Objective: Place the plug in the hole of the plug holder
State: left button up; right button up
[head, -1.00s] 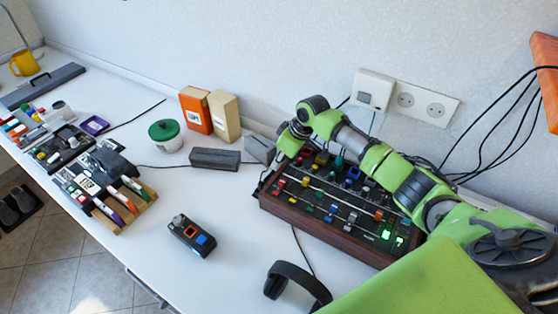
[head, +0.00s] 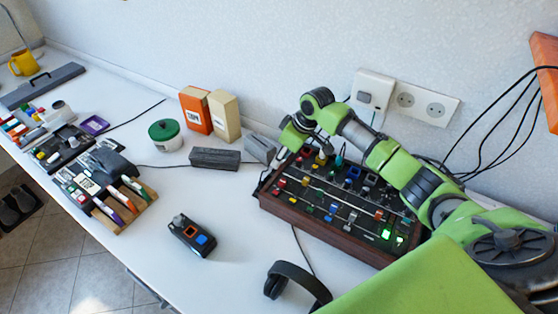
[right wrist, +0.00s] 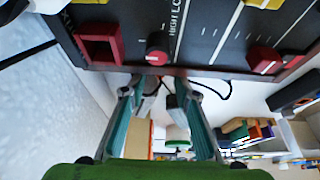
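My right gripper (right wrist: 154,88) shows in the right wrist view with its two teal fingers apart. Its tips are just off the edge of the control panel, and I cannot make out anything held between them. In the head view my right gripper (head: 266,172) points down at the panel's left end, next to a grey box (head: 259,149). I cannot clearly make out the plug or the hole of the plug holder. A dark cable (right wrist: 222,92) shows beyond the fingertips in the right wrist view. My left gripper is not in view.
The control panel (head: 316,222), with coloured knobs and sliders, lies under my right arm. A long dark grey box (head: 214,159), a green-lidded jar (head: 164,135) and orange and beige boxes stand to the left. A handheld device (head: 192,236) and headphones (head: 297,285) lie in front.

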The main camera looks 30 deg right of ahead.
jog(key=v, duration=0.9)
jog(key=shift+s+d+r, duration=0.1)
jog(key=shift+s+r, duration=0.05)
jog(key=shift+r, duration=0.1)
